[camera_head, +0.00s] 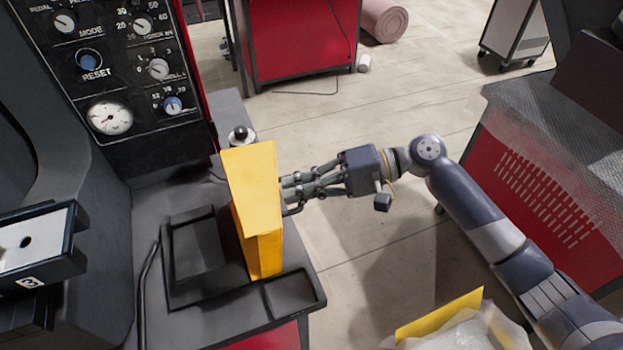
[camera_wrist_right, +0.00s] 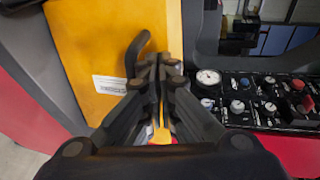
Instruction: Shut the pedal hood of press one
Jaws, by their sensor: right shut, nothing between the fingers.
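The yellow pedal hood (camera_head: 252,185) stands raised, nearly upright, on the right side of a black pedal housing (camera_head: 190,290) on the press base. In the right wrist view the hood (camera_wrist_right: 110,65) shows a broad yellow face with a white label and a dark curved handle (camera_wrist_right: 137,50) near its edge. My right gripper (camera_head: 285,190) is shut and empty, its fingertips close to the hood's right, outer face. In the wrist view its fingertips (camera_wrist_right: 158,65) are beside the handle; I cannot tell whether they touch. My left gripper is out of view.
A control panel (camera_head: 120,75) with knobs and a gauge rises behind the pedal. A small dark knob (camera_head: 241,134) stands behind the hood. A red cabinet (camera_head: 300,40) is at the back, and a red machine (camera_head: 540,175) at the right. Open floor lies between.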

